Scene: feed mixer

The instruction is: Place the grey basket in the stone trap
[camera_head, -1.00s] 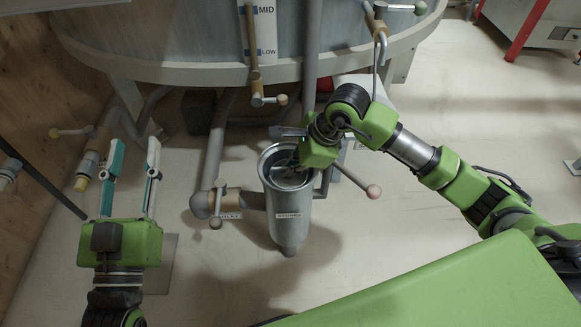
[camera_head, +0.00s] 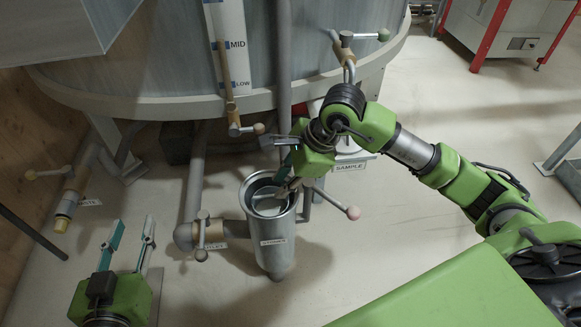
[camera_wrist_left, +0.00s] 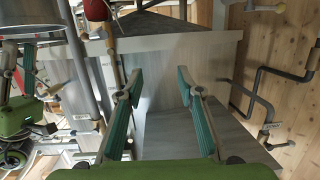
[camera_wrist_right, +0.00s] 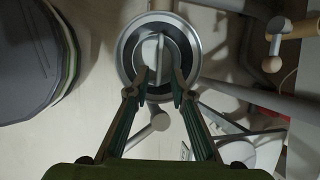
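The stone trap (camera_head: 274,250) is an upright, open-topped metal cylinder below the tank in the head view. Its round rim also shows in the right wrist view (camera_wrist_right: 127,62). The grey basket (camera_head: 268,206) sits inside the trap, with a light disc and a central bar visible from above in the right wrist view (camera_wrist_right: 150,48); its lower part is hidden. My right gripper (camera_head: 284,190) is just above the trap mouth, its fingertips (camera_wrist_right: 161,82) apart, with no clear grip on the bar. My left gripper (camera_head: 132,232) is open and empty at lower left.
The large tank (camera_head: 150,75) stands behind the trap.

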